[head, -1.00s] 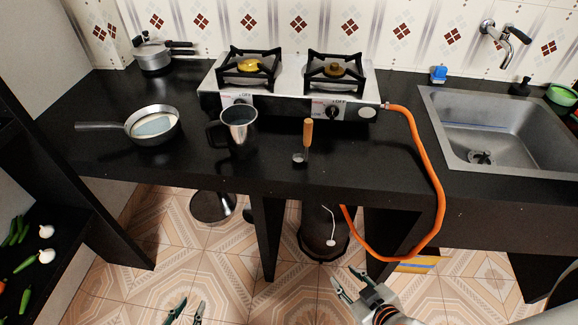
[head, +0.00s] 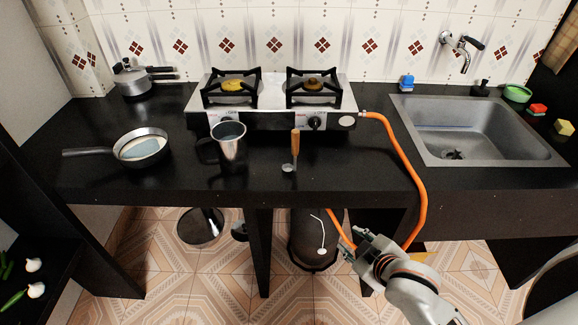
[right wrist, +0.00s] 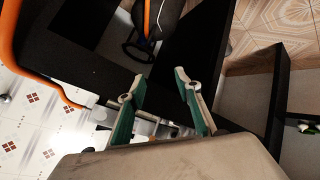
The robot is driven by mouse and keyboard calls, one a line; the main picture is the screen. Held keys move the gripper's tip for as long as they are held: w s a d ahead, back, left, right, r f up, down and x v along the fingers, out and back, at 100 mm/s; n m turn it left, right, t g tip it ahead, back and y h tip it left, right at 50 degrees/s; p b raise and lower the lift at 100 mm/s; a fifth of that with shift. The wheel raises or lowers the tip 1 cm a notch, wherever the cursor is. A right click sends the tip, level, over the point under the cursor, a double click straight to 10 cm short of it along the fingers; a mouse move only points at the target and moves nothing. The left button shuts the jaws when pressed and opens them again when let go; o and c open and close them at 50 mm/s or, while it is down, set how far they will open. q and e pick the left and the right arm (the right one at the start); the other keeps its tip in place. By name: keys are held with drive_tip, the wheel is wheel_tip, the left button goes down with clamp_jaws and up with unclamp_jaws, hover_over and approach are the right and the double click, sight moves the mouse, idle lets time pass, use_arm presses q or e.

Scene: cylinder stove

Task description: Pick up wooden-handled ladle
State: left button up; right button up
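The wooden-handled ladle (head: 295,148) stands upright on the black counter (head: 350,172), near its front edge. Its brown handle points up and its small metal bowl is at the bottom. My right gripper (head: 352,243) is lower right of the ladle in the head view, in front of the counter and apart from the ladle. The right wrist view shows its two green-grey fingers (right wrist: 159,78) spread with nothing between them. I cannot make out the ladle in that view. My left gripper is not in view.
A dark mug (head: 229,145) stands left of the ladle, and a frying pan (head: 142,150) farther left. The stove (head: 270,118) is behind. An orange hose (head: 414,185) hangs over the counter edge to the right, near my right arm. A sink (head: 480,128) is at right.

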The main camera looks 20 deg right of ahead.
drive_tip(key=w+a+r+t+y, duration=0.35)
drive_tip(key=w+a+r, duration=0.3)
drive_tip(key=w, duration=0.35)
drive_tip(key=m+t+y, duration=0.3)
drive_tip(key=y, duration=0.1)
approach(298, 143)
drive_tip(key=x, duration=0.3)
drive_tip(key=shift+x, duration=4.1)
clamp_jaws()
